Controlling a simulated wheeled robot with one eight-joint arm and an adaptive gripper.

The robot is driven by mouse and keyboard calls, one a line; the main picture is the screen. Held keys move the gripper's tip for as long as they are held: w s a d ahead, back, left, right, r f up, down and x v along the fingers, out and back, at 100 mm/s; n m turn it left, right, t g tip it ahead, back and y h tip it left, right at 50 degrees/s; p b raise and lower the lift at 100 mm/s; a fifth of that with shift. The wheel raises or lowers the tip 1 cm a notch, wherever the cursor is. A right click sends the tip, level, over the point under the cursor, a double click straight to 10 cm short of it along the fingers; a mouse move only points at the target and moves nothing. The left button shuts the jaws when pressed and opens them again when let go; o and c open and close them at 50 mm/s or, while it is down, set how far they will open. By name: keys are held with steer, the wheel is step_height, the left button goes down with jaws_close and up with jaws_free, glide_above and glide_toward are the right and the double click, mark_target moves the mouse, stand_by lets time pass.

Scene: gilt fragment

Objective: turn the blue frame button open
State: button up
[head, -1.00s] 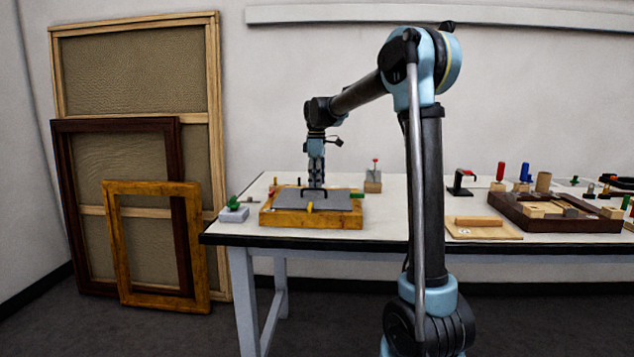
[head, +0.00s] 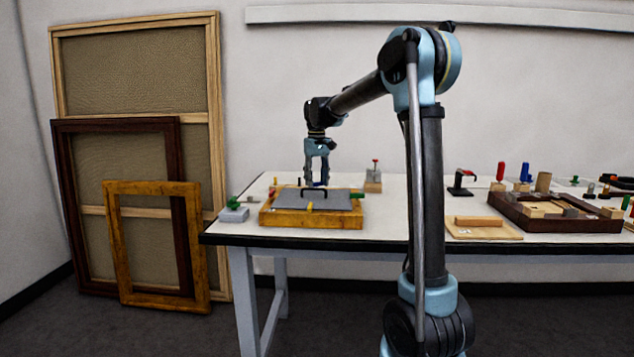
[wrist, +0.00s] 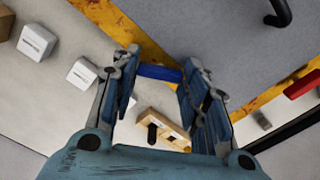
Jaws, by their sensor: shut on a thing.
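The gilt frame (head: 270,217) lies flat on the table with a grey panel (head: 335,202) inside it. The blue frame button (wrist: 160,73) shows in the wrist view between my fingers, at the edge of the yellow frame (wrist: 118,22). My gripper (wrist: 160,76) is shut on it, a finger at each end. In the head view my gripper (head: 317,184) points down at the frame's far side, with a little blue between the fingers. A black handle (wrist: 280,12) stands on the panel. A red button (wrist: 303,84) sits at the frame's right side in the wrist view.
A yellow button (head: 310,206) is on the frame's near side and a green one (head: 357,195) at its right. A small block with a green knob (head: 233,212) stands left. A dark tray (head: 500,207) is right.

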steer(key=m, duration=0.6)
steer(key=shift+w, duration=0.15)
stand_by(0.4)
steer(key=o, duration=1)
steer(key=shift+o, duration=0.2)
steer(key=shift+r, duration=0.1)
step_height(320, 180, up, 12)
